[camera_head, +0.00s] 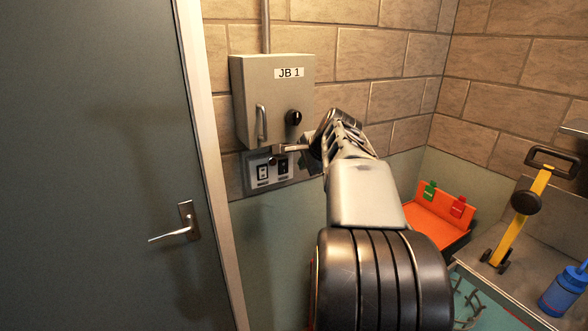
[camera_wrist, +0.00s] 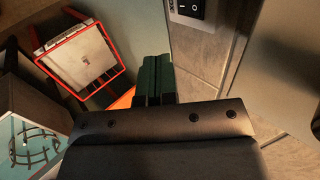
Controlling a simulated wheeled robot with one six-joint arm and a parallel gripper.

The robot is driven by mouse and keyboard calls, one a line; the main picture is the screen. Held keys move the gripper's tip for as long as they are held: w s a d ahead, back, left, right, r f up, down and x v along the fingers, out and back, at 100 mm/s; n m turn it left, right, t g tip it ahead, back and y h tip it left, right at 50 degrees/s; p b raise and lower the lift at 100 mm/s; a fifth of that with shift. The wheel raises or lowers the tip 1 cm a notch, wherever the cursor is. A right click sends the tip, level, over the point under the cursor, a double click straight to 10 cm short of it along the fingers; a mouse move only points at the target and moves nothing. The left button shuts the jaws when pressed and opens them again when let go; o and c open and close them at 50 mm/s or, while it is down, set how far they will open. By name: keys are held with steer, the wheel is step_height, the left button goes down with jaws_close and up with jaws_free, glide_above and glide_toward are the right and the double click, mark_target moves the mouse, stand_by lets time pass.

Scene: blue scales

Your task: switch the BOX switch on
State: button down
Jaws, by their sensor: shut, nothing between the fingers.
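A grey switch plate (camera_head: 250,181) is fixed to the wall under the grey JB 1 box (camera_head: 240,80). It carries a left switch (camera_head: 263,173) and a darker right switch (camera_head: 284,167); their labels are too small to read, so I cannot tell which is BOX. My gripper (camera_head: 277,155) is shut and empty, its tip in front of the plate's upper edge; contact cannot be told. In the wrist view the shut fingers (camera_wrist: 154,78) point up the picture, left of the plate (camera_wrist: 194,21), where one black rocker (camera_wrist: 190,7) shows at the top edge.
The JB 1 box has a handle (camera_head: 261,122) and a black knob (camera_head: 293,118). A grey door (camera_head: 100,150) with a lever handle (camera_head: 186,224) stands at left. At right are an orange tray (camera_head: 435,222), a yellow-handled tool (camera_head: 522,215) and a blue bottle (camera_head: 563,292).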

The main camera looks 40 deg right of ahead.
mark_target(284, 167)
steer(key=shift+w+r+p+x, duration=0.3)
steer(key=shift+p+x, duration=0.1)
steer(key=shift+x, duration=1.7)
steer(key=shift+w+r+p+x, duration=0.3)
steer(key=shift+p+x, duration=0.05)
steer(key=shift+x, duration=1.8)
steer(key=shift+w+r+p+x, duration=0.3)
steer(key=shift+p+x, duration=0.1)
steer(key=shift+x, duration=1.7)
steer(key=shift+d, duration=0.1)
steer(key=shift+f, duration=0.1)
